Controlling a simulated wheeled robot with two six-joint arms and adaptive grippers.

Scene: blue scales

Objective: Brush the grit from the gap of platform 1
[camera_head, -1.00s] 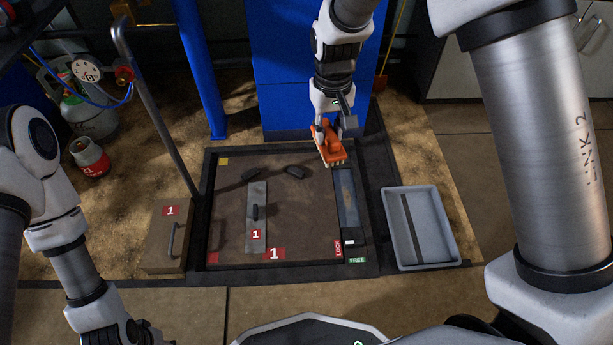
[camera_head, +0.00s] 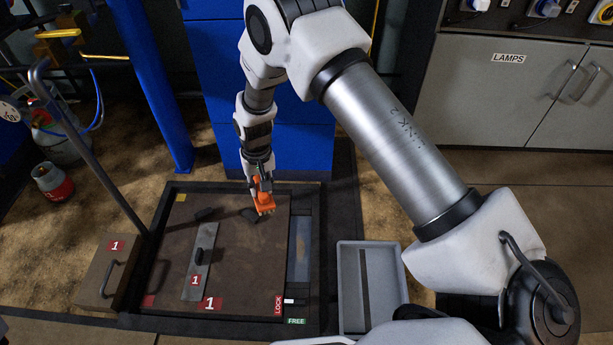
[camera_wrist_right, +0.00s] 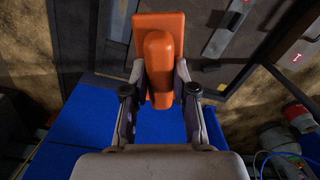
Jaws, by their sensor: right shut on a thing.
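Platform 1 (camera_head: 245,272) is a brown plate with red "1" labels, set in a dark frame with a narrow gap around it. A metal strip (camera_head: 192,275) with a small handle and dark pads (camera_head: 249,214) lie on it. My right gripper (camera_head: 262,184) is shut on an orange brush (camera_head: 265,204), near the platform's back right part. The brush also shows between the fingers in the right wrist view (camera_wrist_right: 158,62). Whether the bristles touch anything cannot be told, and no grit can be made out. My left gripper is not in view.
A grey tray (camera_head: 348,327) stands right of the frame. A box labelled 1 (camera_head: 92,270) and a slanted metal bar (camera_head: 95,155) are at the left. A blue column (camera_head: 165,100) and blue cabinet (camera_head: 215,135) rise behind. LOCK (camera_head: 278,304) and FREE (camera_head: 296,321) labels are front right.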

